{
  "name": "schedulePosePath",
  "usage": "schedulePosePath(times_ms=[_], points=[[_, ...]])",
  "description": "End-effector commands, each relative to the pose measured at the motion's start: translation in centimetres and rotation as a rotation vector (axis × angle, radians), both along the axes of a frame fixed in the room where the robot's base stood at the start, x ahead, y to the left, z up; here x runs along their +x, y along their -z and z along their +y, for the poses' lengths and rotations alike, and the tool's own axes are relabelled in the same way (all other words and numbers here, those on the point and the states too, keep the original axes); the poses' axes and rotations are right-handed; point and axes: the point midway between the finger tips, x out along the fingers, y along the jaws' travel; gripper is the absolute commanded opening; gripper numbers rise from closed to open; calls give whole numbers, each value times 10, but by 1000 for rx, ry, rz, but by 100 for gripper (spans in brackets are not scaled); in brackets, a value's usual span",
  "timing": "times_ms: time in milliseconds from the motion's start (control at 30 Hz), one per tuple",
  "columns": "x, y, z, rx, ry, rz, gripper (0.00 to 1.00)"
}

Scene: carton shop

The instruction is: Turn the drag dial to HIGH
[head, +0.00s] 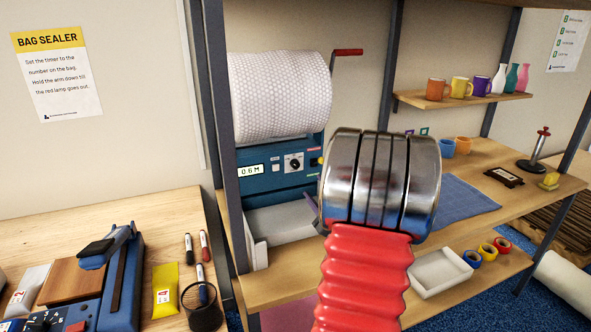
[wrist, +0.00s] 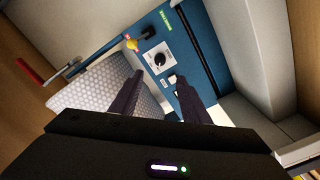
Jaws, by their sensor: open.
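The drag dial (head: 293,162) is a dark knob on a pale square plate, on the front of a blue machine (head: 262,184). A roll of bubble wrap (head: 280,95) sits above it. In the wrist view the knob (wrist: 160,59) shows just beyond my gripper (wrist: 158,87), whose two dark fingers are apart with nothing between them. The fingers do not appear to touch the knob. The marks around the dial are too small to read, so its setting cannot be told. In the head view my arm hides most of my gripper and the machine's right end.
The machine has a display reading about 06M (head: 250,170), a yellow knob (wrist: 131,43) beside the dial and a red-handled crank (head: 347,52). A white tray (head: 281,221) lies below. A dark shelf post (head: 218,130) stands left. A bag sealer (head: 120,275) is on the left bench.

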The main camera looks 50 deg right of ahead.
Motion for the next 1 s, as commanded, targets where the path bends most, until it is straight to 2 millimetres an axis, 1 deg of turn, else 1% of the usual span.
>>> schedulePosePath(times_ms=[233,367,567,1000], points=[[5,0,1,0,-6,0,42],[13,-1,-3,0,-7,-1,42],[36,0,-16,0,-8,0,42],[95,0,-50,0,-8,1,42]])
